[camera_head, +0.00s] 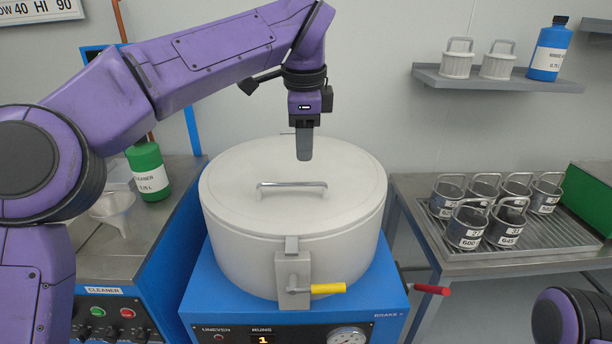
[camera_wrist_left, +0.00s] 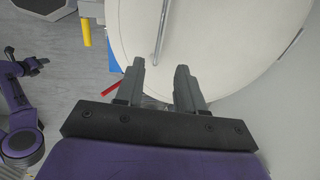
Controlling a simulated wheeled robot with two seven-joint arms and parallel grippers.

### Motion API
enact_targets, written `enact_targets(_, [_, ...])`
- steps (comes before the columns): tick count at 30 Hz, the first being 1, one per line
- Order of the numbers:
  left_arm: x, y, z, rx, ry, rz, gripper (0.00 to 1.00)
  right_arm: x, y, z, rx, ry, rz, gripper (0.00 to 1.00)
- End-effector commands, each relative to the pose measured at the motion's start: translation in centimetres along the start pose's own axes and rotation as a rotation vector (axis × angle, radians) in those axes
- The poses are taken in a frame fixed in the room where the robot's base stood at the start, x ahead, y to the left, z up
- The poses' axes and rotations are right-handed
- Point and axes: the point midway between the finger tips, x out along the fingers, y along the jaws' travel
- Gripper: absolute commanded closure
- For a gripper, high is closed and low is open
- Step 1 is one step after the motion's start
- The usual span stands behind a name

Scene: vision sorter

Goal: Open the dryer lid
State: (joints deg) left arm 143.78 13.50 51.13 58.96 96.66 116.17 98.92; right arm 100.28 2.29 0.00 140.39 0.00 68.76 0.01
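The dryer is a round, pale drum with a flat lid (camera_head: 345,180), which lies shut on it. A metal bar handle (camera_head: 291,185) stands on the lid; it also shows in the left wrist view (camera_wrist_left: 161,35). A latch (camera_head: 292,272) with a yellow lever (camera_head: 328,288) sits at the drum's front; the lever points right. My left gripper (camera_head: 304,158) is over the lid, behind and slightly right of the handle. In the left wrist view its fingers (camera_wrist_left: 158,70) are apart with nothing between them.
A red lever (camera_head: 430,289) juts from the right of the blue dryer base (camera_head: 200,290). A rack table (camera_head: 480,260) with several labelled metal cups stands at the right. A green bottle (camera_head: 148,170) and a funnel (camera_head: 113,208) stand at the left. A shelf (camera_head: 490,82) hangs on the wall.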

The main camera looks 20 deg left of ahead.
Motion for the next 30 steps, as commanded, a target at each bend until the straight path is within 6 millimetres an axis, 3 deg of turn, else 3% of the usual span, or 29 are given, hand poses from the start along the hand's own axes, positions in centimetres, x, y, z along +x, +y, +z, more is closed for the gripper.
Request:
enact_targets(6, [5.1, 0.0, 0.4, -0.002, -0.004, 0.004, 0.62, 0.2, 0.0, 0.1, 0.0, -0.001, 0.0, 0.57])
enact_targets(10, [7.2, 0.0, 0.3, -0.002, -0.003, 0.002, 0.62, 0.1, 0.0, 0.1, 0.0, 0.0, 0.0, 0.57])
enact_targets(15, [8.4, 0.0, 0.2, 0.0, -0.003, 0.0, 0.62, 0.1, 0.0, 0.0, 0.0, 0.0, 0.0, 0.57])
enact_targets(21, [8.5, 0.0, 0.1, 0.001, -0.003, -0.001, 0.62, 0.1, 0.0, 0.0, 0.0, 0.0, 0.0, 0.57])
enact_targets(22, [8.5, 0.0, 0.1, 0.001, -0.003, -0.001, 0.65, 0.1, 0.0, 0.0, 0.0, 0.0, 0.0, 0.57])
enact_targets(25, [8.5, 0.0, 0.1, 0.002, -0.003, -0.001, 0.98, 0.1, 0.0, 0.0, 0.0, 0.0, 0.0, 0.57])
enact_targets(30, [8.5, -0.1, 0.1, 0.002, -0.003, -0.001, 1.0, 0.1, 0.0, 0.0, 0.0, 0.0, 0.0, 0.57])
